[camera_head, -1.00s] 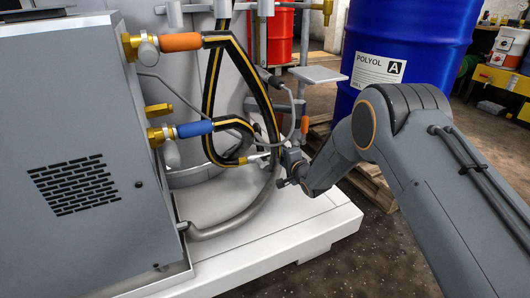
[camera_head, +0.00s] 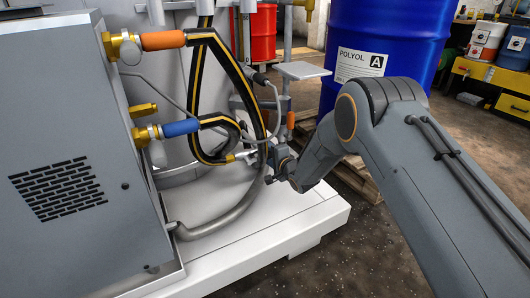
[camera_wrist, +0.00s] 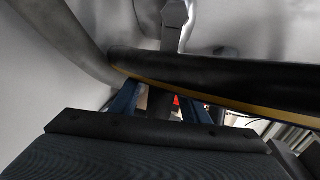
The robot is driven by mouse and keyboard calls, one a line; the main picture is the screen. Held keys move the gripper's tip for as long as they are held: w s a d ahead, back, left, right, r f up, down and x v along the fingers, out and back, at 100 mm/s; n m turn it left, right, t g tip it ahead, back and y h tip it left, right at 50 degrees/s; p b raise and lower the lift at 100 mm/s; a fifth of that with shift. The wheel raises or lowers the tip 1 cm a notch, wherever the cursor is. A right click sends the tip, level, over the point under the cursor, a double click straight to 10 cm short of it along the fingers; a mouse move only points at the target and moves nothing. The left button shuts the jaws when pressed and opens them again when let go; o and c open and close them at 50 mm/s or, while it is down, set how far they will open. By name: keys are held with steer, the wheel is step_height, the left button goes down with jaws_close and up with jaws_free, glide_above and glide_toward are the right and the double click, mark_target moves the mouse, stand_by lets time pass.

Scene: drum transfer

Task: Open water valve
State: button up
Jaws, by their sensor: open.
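Two brass fittings sit on the grey cabinet's side in the head view: an upper one with an orange sleeve (camera_head: 163,40) and a lower one with a blue sleeve (camera_head: 181,128). Black hoses with yellow stripes (camera_head: 205,75) loop from them. I cannot tell which part is the water valve. My gripper (camera_head: 272,160) is low behind the hoses, its fingertips partly hidden. In the wrist view, my gripper (camera_wrist: 160,102) has its blue fingers apart, with a striped hose (camera_wrist: 220,80) crossing in front of them. A grey lever-like part (camera_wrist: 174,22) shows beyond the hose.
The grey cabinet (camera_head: 55,190) stands at left on a white platform (camera_head: 270,240). A blue drum (camera_head: 415,50) labelled POLYOL A stands on a wooden pallet (camera_head: 360,182) at right. A red drum (camera_head: 262,35) is behind. Dark floor at the front right is clear.

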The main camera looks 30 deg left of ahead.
steer(key=p+v, duration=0.3)
steer(key=v, duration=0.4)
steer(key=shift+s+d+p, duration=0.2)
steer(key=shift+d+p, duration=0.15)
